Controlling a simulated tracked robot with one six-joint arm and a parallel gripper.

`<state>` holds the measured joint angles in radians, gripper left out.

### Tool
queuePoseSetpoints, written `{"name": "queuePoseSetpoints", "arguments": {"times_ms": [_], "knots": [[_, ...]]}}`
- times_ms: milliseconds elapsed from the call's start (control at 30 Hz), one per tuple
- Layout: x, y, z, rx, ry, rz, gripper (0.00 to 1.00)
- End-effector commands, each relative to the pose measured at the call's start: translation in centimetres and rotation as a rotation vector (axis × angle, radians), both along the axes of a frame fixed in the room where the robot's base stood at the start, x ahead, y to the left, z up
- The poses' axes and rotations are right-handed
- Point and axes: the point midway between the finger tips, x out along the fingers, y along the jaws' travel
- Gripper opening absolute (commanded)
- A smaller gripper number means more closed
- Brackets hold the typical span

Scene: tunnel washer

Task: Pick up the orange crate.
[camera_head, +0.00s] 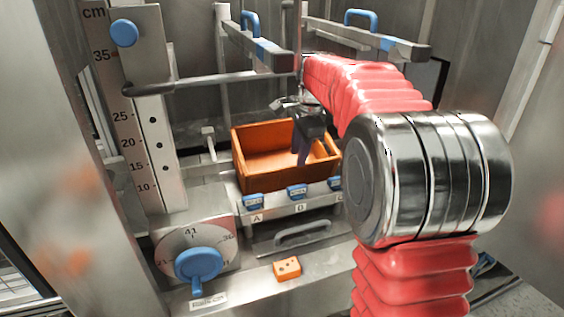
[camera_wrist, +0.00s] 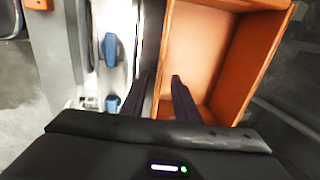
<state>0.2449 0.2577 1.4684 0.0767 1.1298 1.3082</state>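The orange crate (camera_head: 268,178) is an open, empty-looking box on a metal ledge in the middle of the head view. It fills the right half of the wrist view (camera_wrist: 262,50). My gripper (camera_head: 301,158) points down at the crate's front right part. Whether the fingers touch the wall cannot be told.
Blue clips (camera_head: 297,191) line the ledge in front of the crate. Below are a grey handle (camera_head: 302,234), a small orange block (camera_head: 287,268) and a blue dial knob (camera_head: 198,264). A scale post (camera_head: 126,110) stands left. Metal rails (camera_head: 258,46) with blue handles hang above.

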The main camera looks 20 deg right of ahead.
Motion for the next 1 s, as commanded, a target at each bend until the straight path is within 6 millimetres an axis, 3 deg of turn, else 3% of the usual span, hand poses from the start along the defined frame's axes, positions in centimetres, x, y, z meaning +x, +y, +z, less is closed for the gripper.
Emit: {"name": "queuePoseSetpoints", "arguments": {"times_ms": [300,767,1000], "knots": [[1.3,0.1,-4.3,0.001,0.0,0.001,0.28],[1.6,0.1,-5.0,-0.001,0.0,0.002,0.28],[2.4,0.2,-7.4,0.0,0.002,0.002,0.28]]}}
